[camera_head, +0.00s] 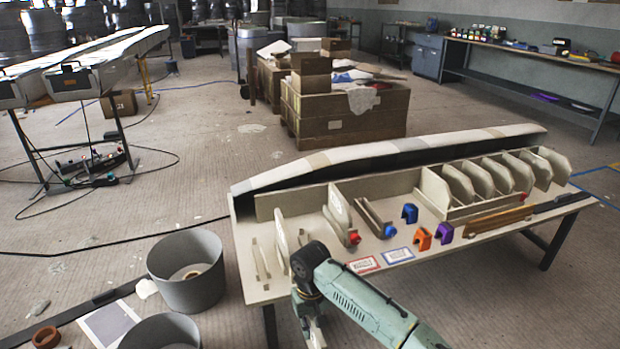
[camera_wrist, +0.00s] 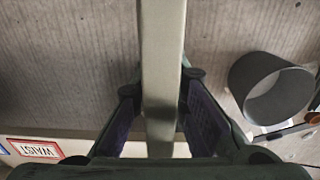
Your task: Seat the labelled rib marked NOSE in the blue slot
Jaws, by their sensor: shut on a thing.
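My gripper (camera_head: 312,322) is low at the bench's front edge, left of the cards. In the wrist view my gripper (camera_wrist: 161,112) is shut on a long pale beige rib (camera_wrist: 162,55), which runs up out of the picture. No label shows on it, so I cannot tell whether it reads NOSE. The blue slot (camera_head: 375,217) is a pair of beige rails with a blue knob (camera_head: 390,231) at its near end, on the bench right of the red-knobbed slot (camera_head: 342,226). The blue slot looks empty. The held rib is apart from it.
A rib (camera_head: 339,206) stands at the red-knobbed slot; another (camera_head: 281,238) stands farther left. Several ribs fill a rack (camera_head: 455,208) at right. Blue (camera_head: 409,213), orange (camera_head: 422,239) and purple (camera_head: 444,232) clips sit nearby. A red-bordered WAIST card (camera_wrist: 36,149) lies in front. Grey tubs (camera_head: 187,272) stand left.

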